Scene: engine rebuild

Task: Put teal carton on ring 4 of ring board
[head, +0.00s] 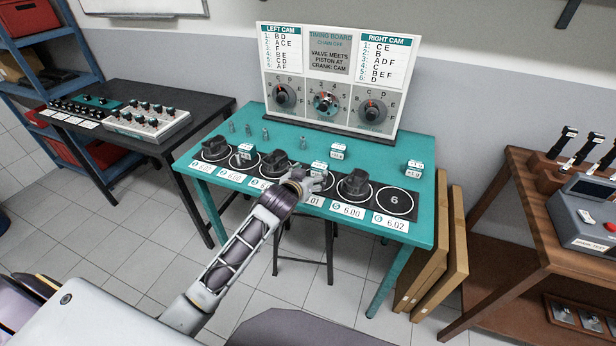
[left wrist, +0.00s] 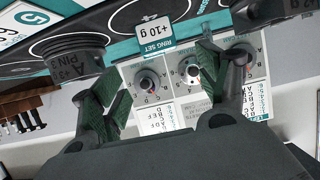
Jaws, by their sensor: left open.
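The teal carton (head: 318,168) has a white label; in the left wrist view the carton (left wrist: 155,30) reads "+10 g" and "RING SET". My left gripper (head: 306,182) is at the carton. In the left wrist view its green-padded fingers (left wrist: 160,82) are apart and the carton shows between and beyond them, not gripped. My right gripper is not in view.
Other teal-and-white cartons stand on the teal table (head: 425,225), one behind (head: 338,151) and one at right (head: 414,168). Ring 6 (head: 395,200) is empty. The timing board (head: 328,75) stands at the back. A brown bench (head: 530,225) is at right.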

